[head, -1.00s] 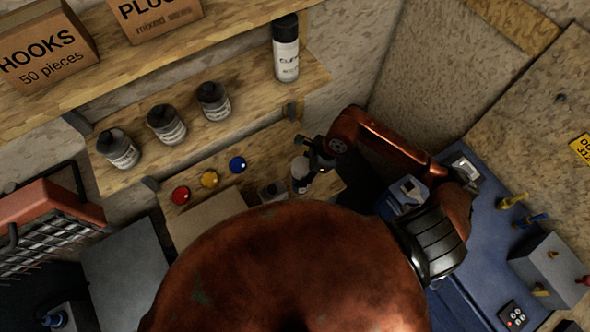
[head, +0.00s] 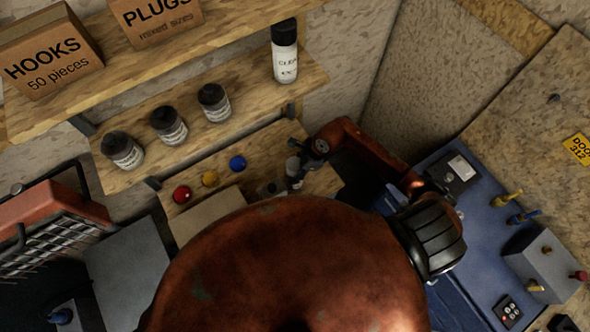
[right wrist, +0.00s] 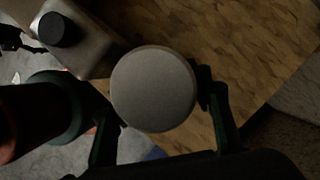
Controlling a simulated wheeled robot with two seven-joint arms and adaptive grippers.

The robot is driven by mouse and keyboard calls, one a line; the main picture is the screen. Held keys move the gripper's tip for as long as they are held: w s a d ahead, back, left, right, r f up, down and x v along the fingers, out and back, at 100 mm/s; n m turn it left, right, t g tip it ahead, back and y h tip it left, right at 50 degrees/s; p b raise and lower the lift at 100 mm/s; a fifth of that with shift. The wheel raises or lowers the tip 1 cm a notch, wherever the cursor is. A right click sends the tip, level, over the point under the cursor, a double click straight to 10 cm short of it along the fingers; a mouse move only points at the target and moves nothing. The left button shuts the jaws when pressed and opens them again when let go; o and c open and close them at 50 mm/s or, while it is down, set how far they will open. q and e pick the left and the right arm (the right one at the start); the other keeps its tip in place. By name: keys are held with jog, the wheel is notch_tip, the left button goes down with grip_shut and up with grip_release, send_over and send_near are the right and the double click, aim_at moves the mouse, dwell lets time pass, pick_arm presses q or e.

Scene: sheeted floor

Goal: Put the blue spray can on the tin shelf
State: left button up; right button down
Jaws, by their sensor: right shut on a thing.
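My right gripper (head: 302,163) is shut on an upright can at the right end of the low wooden shelf (head: 322,182). The can (head: 294,168) shows a pale grey part in the head view. In the right wrist view its round grey top (right wrist: 153,88) sits between the two fingers; no blue shows on it, and its base is hidden. A wooden surface (right wrist: 250,65) lies behind it. A middle shelf (head: 252,95) above carries several black-capped containers. My left gripper is not in view.
A black-capped white can (head: 285,55) stands above. A blue bench (head: 480,215) is at right. My red arm hides the lower middle.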

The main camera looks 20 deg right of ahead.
jog(key=c, duration=1)
grip_release()
jog(key=shift+f, duration=0.1)
